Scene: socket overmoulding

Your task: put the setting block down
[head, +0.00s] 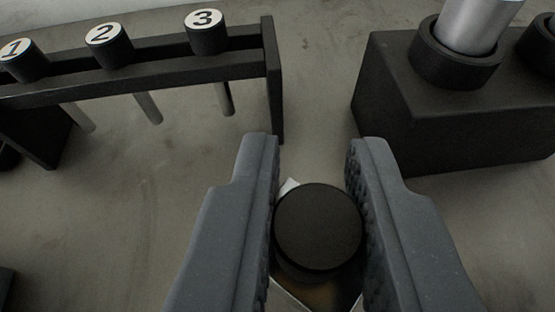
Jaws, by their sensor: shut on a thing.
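My gripper (314,160) shows in the lower middle of the head view, its two grey fingers pointing away from the camera. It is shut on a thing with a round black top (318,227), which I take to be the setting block. The ribbed inner pads lie on the left and right sides of the black top. Below the black top a brownish, pale-edged part (325,295) shows, partly hidden by the top and the fingers. I cannot tell whether the held thing touches the surface under it.
A black rack (180,80) at upper left holds black-capped pins numbered 1 (22,60), 2 (108,46) and 3 (207,31). A black block (450,125) at upper right has a metal cylinder (478,22) in a black ring. The grey floor between them is clear.

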